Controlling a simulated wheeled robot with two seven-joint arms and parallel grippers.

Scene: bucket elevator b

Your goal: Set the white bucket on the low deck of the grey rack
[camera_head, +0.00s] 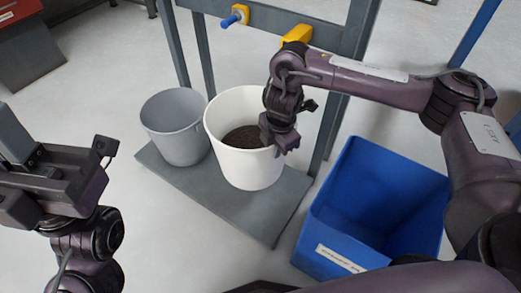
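The white bucket (240,168) stands upright with dark granular material (243,137) inside. It is over the low deck (262,218) of the grey rack (175,45), right of a grey bucket; I cannot tell whether its base touches the deck or hangs slightly above. My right gripper (279,140) is at the bucket's right rim, fingers pointing down, and seems shut on the rim; the gripper hides part of that rim. My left gripper (60,165) is at the left edge, away from the buckets, and its finger opening is unclear.
An empty-looking grey bucket (172,145) stands on the deck's left part. A blue bin (335,235) stands on the floor right of the deck. Rack posts rise behind the buckets, with a blue-tipped yellow fitting (238,15) on the crossbar. The deck's front part is bare.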

